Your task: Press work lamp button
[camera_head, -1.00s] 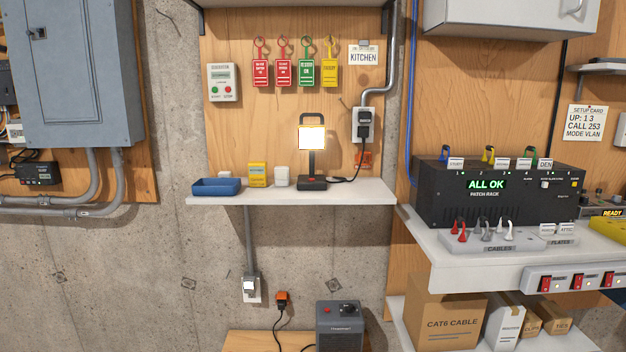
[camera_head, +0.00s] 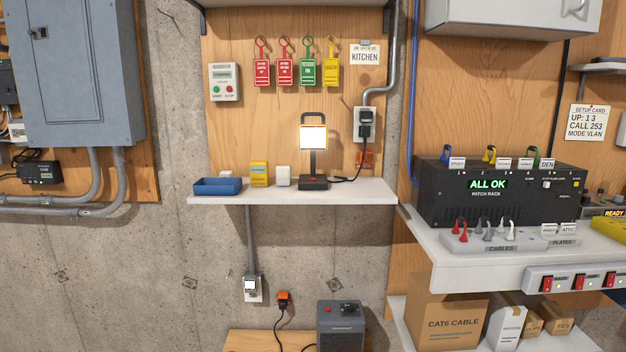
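The work lamp (camera_head: 313,140) stands upright on the white wall shelf (camera_head: 345,193), with a lit white panel, a dark handle on top and a dark base. A small red-orange spot, which looks like the button (camera_head: 314,178), shows on the base. The lamp's cord runs right and up to a wall outlet (camera_head: 365,124). Neither of my grippers is in the head view.
A blue tray (camera_head: 217,187), a yellow box (camera_head: 259,174) and a small white block (camera_head: 283,176) stand left of the lamp. The shelf right of the lamp is mostly clear. A grey heater (camera_head: 341,325) stands below; a black patch rack (camera_head: 500,194) is at right.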

